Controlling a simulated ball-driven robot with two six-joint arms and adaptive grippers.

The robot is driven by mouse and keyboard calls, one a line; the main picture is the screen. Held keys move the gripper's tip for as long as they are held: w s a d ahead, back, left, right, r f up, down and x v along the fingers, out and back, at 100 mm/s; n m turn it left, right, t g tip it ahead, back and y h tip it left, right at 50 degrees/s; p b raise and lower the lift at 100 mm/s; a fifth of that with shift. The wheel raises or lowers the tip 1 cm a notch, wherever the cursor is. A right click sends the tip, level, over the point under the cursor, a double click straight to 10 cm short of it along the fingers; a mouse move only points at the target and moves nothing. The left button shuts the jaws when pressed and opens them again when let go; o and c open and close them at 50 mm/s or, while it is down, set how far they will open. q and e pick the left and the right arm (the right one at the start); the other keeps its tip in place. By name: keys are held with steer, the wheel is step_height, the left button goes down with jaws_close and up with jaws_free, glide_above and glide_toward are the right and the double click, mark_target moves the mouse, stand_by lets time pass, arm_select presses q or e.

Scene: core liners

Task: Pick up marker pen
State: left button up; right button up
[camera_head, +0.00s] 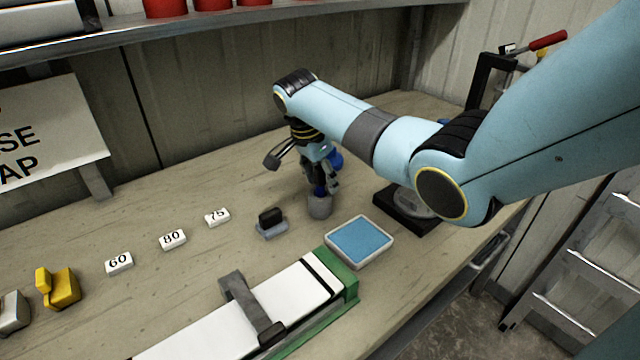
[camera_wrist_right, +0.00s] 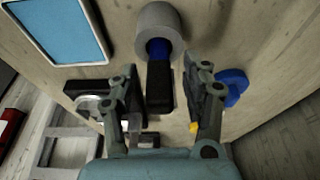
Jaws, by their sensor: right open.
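The marker pen (camera_wrist_right: 159,85), with a dark upper part and blue lower down, stands in a round grey holder (camera_wrist_right: 160,22) on the bench. In the head view, blue of the pen (camera_head: 319,189) shows just above the grey holder (camera_head: 319,208), and the rest is hidden by the gripper. My right gripper (camera_wrist_right: 162,95) is open, with one finger on each side of the pen; I see gaps between fingers and pen. In the head view, my right gripper (camera_head: 313,172) is directly above the holder. My left gripper is not in view.
A blue-topped pad (camera_head: 361,241) lies in front of the holder. A black-based round device (camera_head: 408,208) stands to its right, and a small dark block (camera_head: 271,222) to its left. A blue object (camera_head: 336,160) is behind the gripper. A long white-and-green tray (camera_head: 325,283) lies near the front.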

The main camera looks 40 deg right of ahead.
steer(key=shift+d+f, duration=0.15)
steer(key=shift+f, duration=0.4)
steer(key=c, duration=0.5)
jaws_close()
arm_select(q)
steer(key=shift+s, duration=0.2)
